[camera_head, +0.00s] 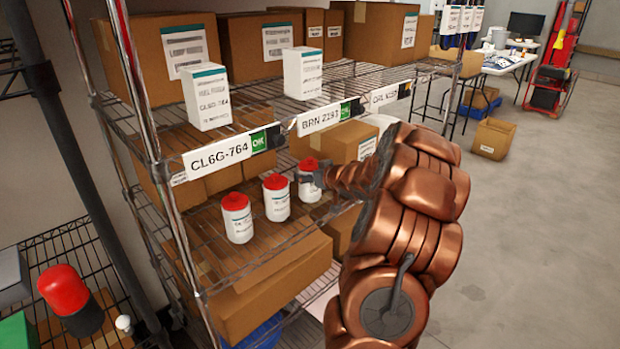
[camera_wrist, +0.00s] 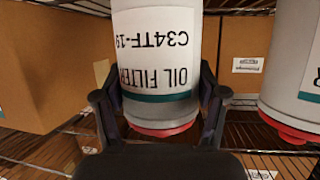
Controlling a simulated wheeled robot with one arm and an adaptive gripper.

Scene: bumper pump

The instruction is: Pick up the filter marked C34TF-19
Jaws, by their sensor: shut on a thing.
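The filter marked C34TF-19 (camera_wrist: 155,55) is a white cylinder with a red cap and a teal band. Its label reads upside down in the wrist view. My gripper (camera_wrist: 160,100) has a dark finger on each side of it and is shut on it. In the head view it is the rightmost filter (camera_head: 310,189) of a row of three on the wire shelf, with my gripper (camera_head: 308,177) at its right side. It stands upright, level with its row; I cannot tell whether it touches the shelf. The middle filter (camera_head: 276,203) and left filter (camera_head: 237,223) stand beside it.
The wire shelf's label strip (camera_head: 217,154) runs above the filters. White boxes (camera_head: 206,97) and cardboard boxes (camera_head: 273,42) stand on the shelf above. A cardboard box (camera_head: 346,142) is behind the filters. Open floor (camera_head: 530,230) lies to the right.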

